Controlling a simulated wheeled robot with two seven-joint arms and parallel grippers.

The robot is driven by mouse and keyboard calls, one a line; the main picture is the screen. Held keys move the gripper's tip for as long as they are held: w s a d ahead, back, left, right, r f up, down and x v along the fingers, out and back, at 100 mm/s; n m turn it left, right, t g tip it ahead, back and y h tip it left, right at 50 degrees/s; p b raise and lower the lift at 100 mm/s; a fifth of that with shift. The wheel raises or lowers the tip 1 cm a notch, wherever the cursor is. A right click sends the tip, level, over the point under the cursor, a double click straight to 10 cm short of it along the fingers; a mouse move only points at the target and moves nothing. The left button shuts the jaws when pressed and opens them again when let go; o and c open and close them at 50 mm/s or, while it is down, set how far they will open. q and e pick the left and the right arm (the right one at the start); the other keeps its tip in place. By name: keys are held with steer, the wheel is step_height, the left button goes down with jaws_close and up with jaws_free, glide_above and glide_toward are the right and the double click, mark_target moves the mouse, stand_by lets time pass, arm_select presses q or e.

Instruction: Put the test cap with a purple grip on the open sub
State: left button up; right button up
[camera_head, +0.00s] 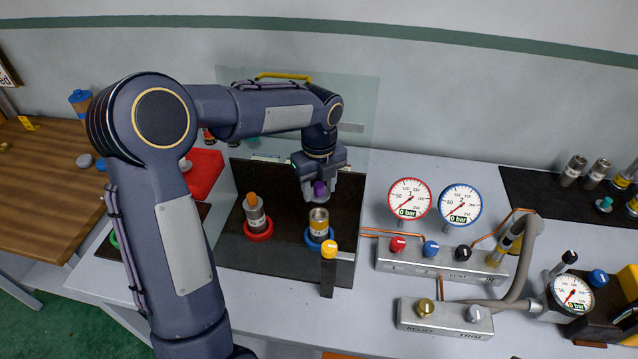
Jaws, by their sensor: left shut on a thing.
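My left gripper (320,182) is shut on the purple grip of the test cap (319,190), with its fingers pointing down. The cap hangs just above and slightly behind the open sub (319,225), as seen here; the exact gap is hard to tell. The open sub is a metal cylinder with a yellow band, standing upright in a blue ring (318,239). My right gripper is not in view.
A second sub (255,213) with an orange top stands in a red ring left of the open sub. A yellow-topped black post (328,268) stands in front. Two gauges (409,199) and a valve manifold (440,260) stand to the right. A clear screen stands behind.

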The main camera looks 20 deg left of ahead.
mark_target(319, 199)
arm_select(q)
steer(key=shift+f+b, duration=1.15)
steer(key=shift+f, duration=0.95)
steer(key=shift+p, duration=0.45)
steer(key=shift+f+b, duration=0.95)
steer(key=shift+f, duration=0.4)
steer(key=o, duration=1.1)
step_height(319, 199, up, 7)
steer(key=shift+b, duration=0.3)
steer(key=shift+r, duration=0.45)
